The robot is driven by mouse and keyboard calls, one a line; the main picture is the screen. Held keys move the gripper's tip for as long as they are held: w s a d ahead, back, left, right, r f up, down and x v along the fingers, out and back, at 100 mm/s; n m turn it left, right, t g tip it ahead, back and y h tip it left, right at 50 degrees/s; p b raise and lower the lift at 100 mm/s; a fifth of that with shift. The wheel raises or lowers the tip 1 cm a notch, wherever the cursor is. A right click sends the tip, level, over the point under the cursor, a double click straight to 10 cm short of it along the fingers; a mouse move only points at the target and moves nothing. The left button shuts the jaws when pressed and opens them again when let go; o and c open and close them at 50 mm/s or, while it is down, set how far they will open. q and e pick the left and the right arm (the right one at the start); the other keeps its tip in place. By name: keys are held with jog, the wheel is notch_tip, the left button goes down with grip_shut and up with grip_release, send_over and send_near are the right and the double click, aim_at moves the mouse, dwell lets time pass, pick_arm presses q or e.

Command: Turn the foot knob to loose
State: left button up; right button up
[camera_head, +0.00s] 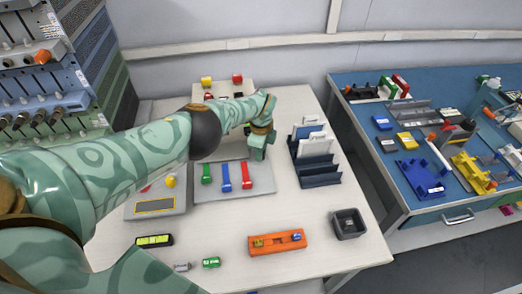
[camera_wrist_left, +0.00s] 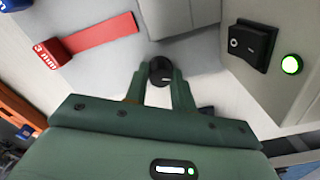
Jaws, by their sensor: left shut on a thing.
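The foot knob (camera_wrist_left: 161,70) is a round black knob with a small pale mark, seen from above in the left wrist view. My left gripper (camera_wrist_left: 160,82) has its two green fingers on either side of it, shut on it. In the head view my left gripper (camera_head: 257,153) points down at the table behind the coloured gauges, and its arm comes in from the left. The knob is hidden there behind the gripper. My right gripper is in neither view.
A red gauge marked 3 mm (camera_wrist_left: 105,38) lies beside the gripper. A black rocker switch (camera_wrist_left: 251,45) and lit green lamp (camera_wrist_left: 291,64) are to the right. A dark slotted rack (camera_head: 320,178), orange tray (camera_head: 277,243) and dark bin (camera_head: 348,224) stand on the table.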

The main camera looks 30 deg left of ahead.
pick_arm(q)
jog(key=shift+r, duration=0.1)
jog(key=o, duration=1)
notch_tip(320, 180, up, 16)
jog(key=p, duration=1.1)
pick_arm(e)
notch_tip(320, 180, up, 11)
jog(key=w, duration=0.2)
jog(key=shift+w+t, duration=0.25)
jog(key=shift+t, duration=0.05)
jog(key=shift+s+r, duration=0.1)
